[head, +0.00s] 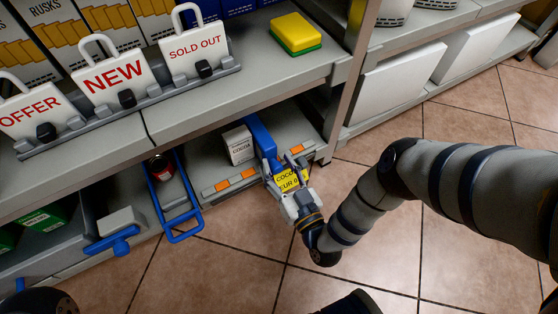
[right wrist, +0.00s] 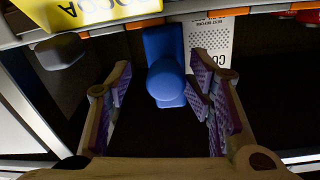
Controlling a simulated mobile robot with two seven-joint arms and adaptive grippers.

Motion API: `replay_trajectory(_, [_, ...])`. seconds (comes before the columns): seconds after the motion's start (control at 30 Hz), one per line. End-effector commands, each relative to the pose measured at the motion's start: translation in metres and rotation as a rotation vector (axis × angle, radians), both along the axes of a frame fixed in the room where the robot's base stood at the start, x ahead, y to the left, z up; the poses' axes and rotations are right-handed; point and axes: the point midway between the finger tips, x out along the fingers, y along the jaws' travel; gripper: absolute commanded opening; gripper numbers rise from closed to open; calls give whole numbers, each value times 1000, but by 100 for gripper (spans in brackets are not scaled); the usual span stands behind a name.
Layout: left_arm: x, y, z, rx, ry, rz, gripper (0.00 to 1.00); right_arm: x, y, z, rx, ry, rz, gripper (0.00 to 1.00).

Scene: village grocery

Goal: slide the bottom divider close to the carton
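The blue divider (head: 262,137) stands on the bottom shelf, running front to back. Just left of it is the white cocoa carton (head: 238,145), upright, with only a narrow gap visible between them. My right gripper (head: 290,178) is at the shelf's front edge, at the divider's front end. In the right wrist view, the divider's rounded blue handle (right wrist: 168,82) lies between the open fingers of the gripper (right wrist: 163,88), with space on both sides. The carton (right wrist: 210,45) shows upside down there, beside the divider and partly behind a finger. My left gripper is not in view.
A yellow cocoa price tag (head: 288,181) hangs at the shelf front by my gripper. A shelf upright (head: 340,100) stands to the right. Left are a blue frame (head: 173,200) around a dark can (head: 161,167) and another blue handle (head: 113,241). The upper shelf overhangs.

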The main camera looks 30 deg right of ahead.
Motion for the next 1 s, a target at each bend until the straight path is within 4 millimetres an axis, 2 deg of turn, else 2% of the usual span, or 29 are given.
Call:
replay_trajectory(0.17, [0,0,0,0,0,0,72,-2,0,0,0,1,-1,46])
replay_trajectory(0.23, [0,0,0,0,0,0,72,-9,0,-1,0,3,0,46])
replay_trajectory(0.5, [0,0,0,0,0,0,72,-79,1,-2,1,5,2,46])
replay_trajectory(0.6, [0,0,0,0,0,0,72,-101,0,-2,0,4,-1,46])
replay_trajectory(0.7, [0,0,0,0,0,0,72,-114,0,-2,0,3,-1,46])
replay_trajectory(1.0, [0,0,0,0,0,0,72,-120,1,-1,0,-1,0,46])
